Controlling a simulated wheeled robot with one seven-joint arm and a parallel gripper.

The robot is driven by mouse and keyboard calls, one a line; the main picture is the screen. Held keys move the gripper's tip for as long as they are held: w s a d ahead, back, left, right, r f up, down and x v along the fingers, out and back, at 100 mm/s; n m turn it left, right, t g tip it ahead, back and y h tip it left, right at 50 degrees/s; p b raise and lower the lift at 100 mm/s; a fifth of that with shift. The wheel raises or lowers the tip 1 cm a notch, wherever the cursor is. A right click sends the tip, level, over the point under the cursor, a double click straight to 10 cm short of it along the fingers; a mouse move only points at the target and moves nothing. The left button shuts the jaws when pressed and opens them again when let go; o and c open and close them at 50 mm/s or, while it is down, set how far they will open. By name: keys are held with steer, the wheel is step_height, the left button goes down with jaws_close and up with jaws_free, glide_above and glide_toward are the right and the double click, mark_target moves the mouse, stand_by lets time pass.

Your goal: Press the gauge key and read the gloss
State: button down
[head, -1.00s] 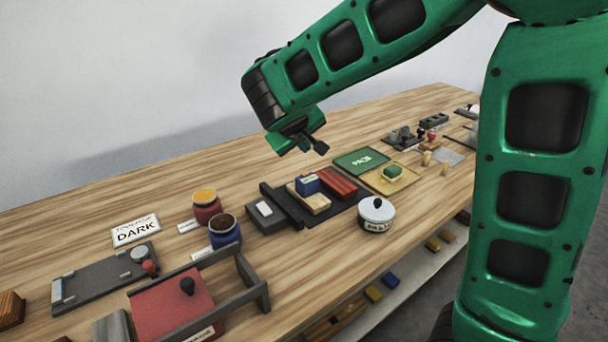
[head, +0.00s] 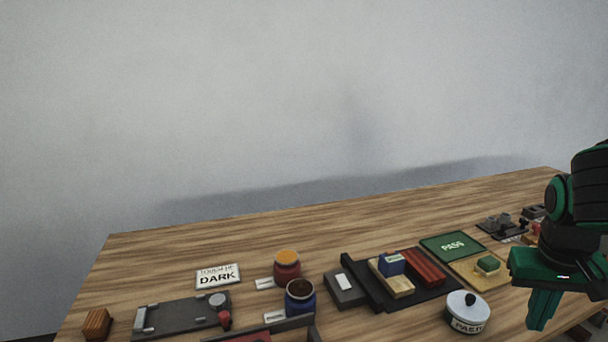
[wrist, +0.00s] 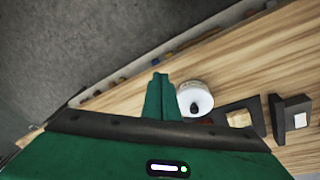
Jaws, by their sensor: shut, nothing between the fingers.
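No reading or key is legible. My gripper (head: 541,318) is shut and empty at the right, near the table's front edge, apart from these things. In the wrist view its fingers (wrist: 159,92) are together beside the white paste pot.
The lidded paste pot (head: 468,318) stands between my gripper and the tray. A red ribbed block (head: 425,267) lies on the tray. A green PASS mat (head: 452,246), two jars (head: 287,266) and a DARK card (head: 218,276) are around. The table's back is clear.

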steer(key=s+a+f+m+g+y, duration=0.1)
steer(key=s+m+y, duration=0.1)
steer(key=s, duration=0.9)
steer(key=shift+a+f, duration=0.1)
steer(key=shift+w+f, duration=0.25)
steer(key=shift+w, duration=0.3)
